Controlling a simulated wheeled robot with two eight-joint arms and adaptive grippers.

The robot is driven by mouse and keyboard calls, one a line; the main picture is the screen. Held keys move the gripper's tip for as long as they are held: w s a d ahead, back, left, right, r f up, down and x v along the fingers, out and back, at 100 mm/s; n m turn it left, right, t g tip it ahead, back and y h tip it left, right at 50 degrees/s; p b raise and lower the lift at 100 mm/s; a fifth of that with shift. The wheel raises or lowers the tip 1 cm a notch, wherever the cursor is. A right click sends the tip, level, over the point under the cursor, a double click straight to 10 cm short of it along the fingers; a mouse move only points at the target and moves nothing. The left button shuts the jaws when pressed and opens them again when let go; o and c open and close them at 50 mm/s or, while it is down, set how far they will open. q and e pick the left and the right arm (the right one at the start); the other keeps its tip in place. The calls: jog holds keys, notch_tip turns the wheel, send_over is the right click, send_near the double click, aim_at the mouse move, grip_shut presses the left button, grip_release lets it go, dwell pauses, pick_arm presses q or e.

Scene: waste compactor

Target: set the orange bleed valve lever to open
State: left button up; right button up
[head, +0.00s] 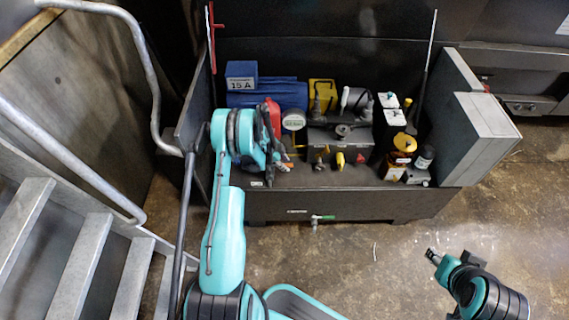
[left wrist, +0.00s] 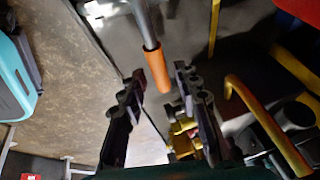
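The orange bleed valve lever (left wrist: 157,70) shows in the left wrist view as an orange sleeve on a grey metal rod. Its free end points down in the picture, toward the gap between my left gripper's fingers. My left gripper (left wrist: 158,92) is open, one finger on each side of the lever's end; I see no clear contact. In the head view my left gripper (head: 275,170) is over the left part of the dark equipment bench, and a small orange bit (head: 286,157) shows beside it. My right gripper (head: 433,257) is over the floor at the lower right, away from the bench.
The bench holds a red container (head: 273,112), a round gauge (head: 293,121), a grey pump (head: 356,101) and several bottles at right. Yellow pipes (left wrist: 262,120) stand close to my left gripper. A green-handled tap (head: 324,217) is on the bench front. Metal stairs (head: 85,260) are at left.

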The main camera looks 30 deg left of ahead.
pick_arm(q)
grip_shut()
